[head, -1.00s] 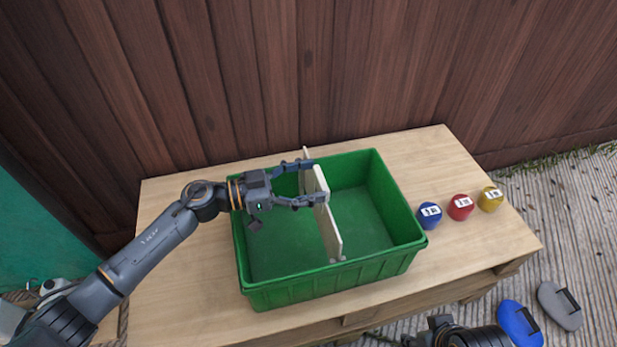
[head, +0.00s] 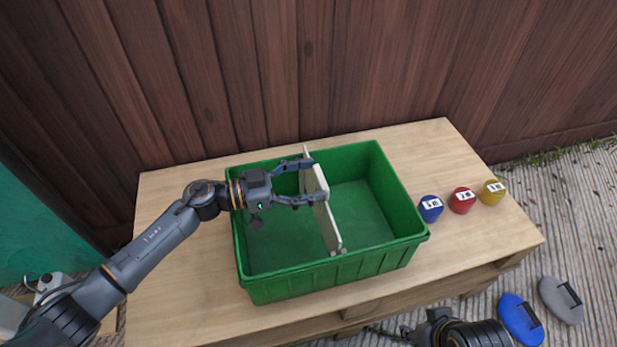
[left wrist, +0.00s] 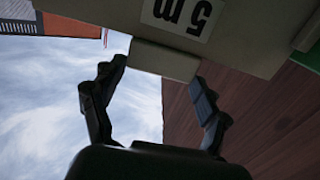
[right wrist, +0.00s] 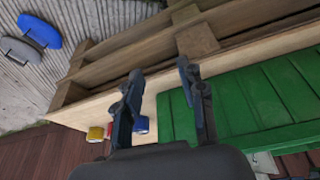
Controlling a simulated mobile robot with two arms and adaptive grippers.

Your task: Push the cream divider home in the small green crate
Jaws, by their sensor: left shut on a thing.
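The small green crate (head: 400,200) stands on the wooden table. The cream divider (head: 328,222) stands across its middle, between the long walls, with its back end rising above the crate's rim. Whether its lower edge touches the floor is hard to tell. My left gripper (head: 317,180) is shut on the divider's upper part. In the left wrist view its fingers sit on either side of a cream tab (left wrist: 165,60), below a "5 m" label (left wrist: 183,15). My right gripper (right wrist: 162,75) is empty with fingers apart, in front of the table; the green crate (right wrist: 265,100) shows beyond it.
Blue (head: 431,209), red (head: 462,200) and yellow (head: 493,192) labelled objects stand right of the crate on the table (head: 185,280). A wooden fence (head: 350,70) rises behind. Blue (head: 520,319) and grey (head: 560,301) flat items lie on the ground at right.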

